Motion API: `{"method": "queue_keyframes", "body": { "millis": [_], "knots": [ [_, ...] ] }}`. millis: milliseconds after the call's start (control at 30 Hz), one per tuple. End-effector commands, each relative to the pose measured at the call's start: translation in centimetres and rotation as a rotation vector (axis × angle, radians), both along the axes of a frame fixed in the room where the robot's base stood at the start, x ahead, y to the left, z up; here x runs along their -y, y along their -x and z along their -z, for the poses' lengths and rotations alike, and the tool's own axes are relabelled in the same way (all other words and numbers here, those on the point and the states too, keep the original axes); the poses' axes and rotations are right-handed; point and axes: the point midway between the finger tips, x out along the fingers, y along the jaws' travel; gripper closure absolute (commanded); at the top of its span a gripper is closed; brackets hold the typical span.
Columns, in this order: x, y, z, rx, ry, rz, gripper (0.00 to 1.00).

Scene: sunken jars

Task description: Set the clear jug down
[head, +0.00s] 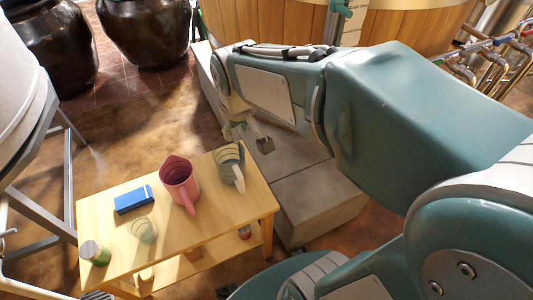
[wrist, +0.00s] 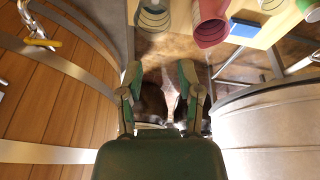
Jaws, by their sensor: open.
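The clear jug (head: 229,160), greyish with dark bands and a pale handle, stands upright on the right end of the small wooden table (head: 175,249). It also shows at the top of the wrist view (wrist: 153,20), partly cut off by the frame. My gripper (head: 248,138) is open and empty, beyond the jug and apart from it in the head view. In the wrist view both fingers of the gripper (wrist: 160,84) are spread, with nothing between them.
A pink jug (head: 179,181) stands just left of the clear jug. A blue box (head: 133,199), a clear cup (head: 143,230) and a green-and-white jar (head: 95,252) are further left. A stone block (head: 318,203) lies right of the table. Dark jars (head: 147,30) and a wooden vat (head: 270,25) stand behind.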

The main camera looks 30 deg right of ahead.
Motion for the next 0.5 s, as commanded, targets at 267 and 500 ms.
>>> {"method": "queue_keyframes", "body": {
  "millis": [267, 500],
  "knots": [
    [0.8, 6.8, -3.1, 0.112, -0.046, 0.107, 0.54],
    [1.2, 11.3, -3.7, 0.183, -0.081, 0.181, 0.54]
  ]
}}
